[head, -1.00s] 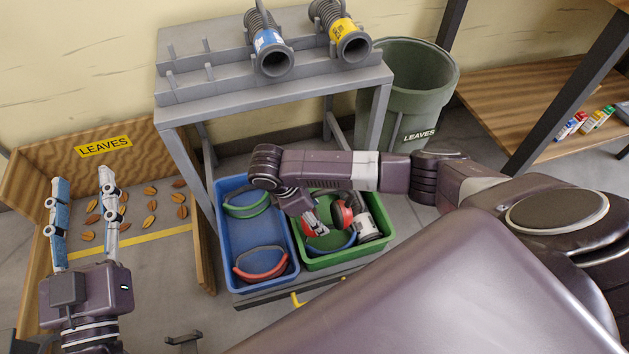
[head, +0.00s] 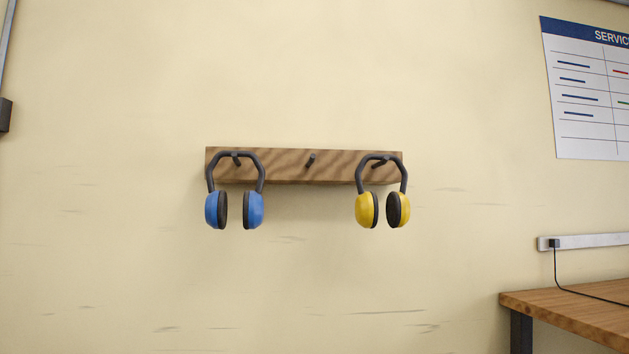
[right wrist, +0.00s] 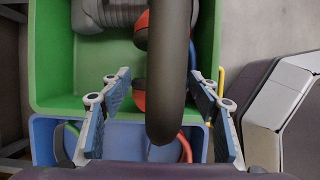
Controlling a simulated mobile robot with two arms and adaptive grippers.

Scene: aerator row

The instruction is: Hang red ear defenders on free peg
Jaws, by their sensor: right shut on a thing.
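A wooden peg rail (head: 280,172) hangs on the wall in the head view. Its middle peg (head: 311,160) is bare. Blue ear defenders (head: 254,210) hang on the left peg and yellow ear defenders (head: 366,210) on the right peg. In the right wrist view, my right gripper (right wrist: 163,88) is shut on the dark headband of the red ear defenders (right wrist: 172,75). The red cups show beside the band, over the green bin. The head view shows neither gripper, so my left gripper is out of sight.
The green bin (right wrist: 60,100) and the blue bin (right wrist: 45,135) lie below the right gripper, with coloured bands in the blue one. A wooden bench (head: 570,310) stands at the right in the head view, below a wall chart (head: 590,95). The wall around the rail is clear.

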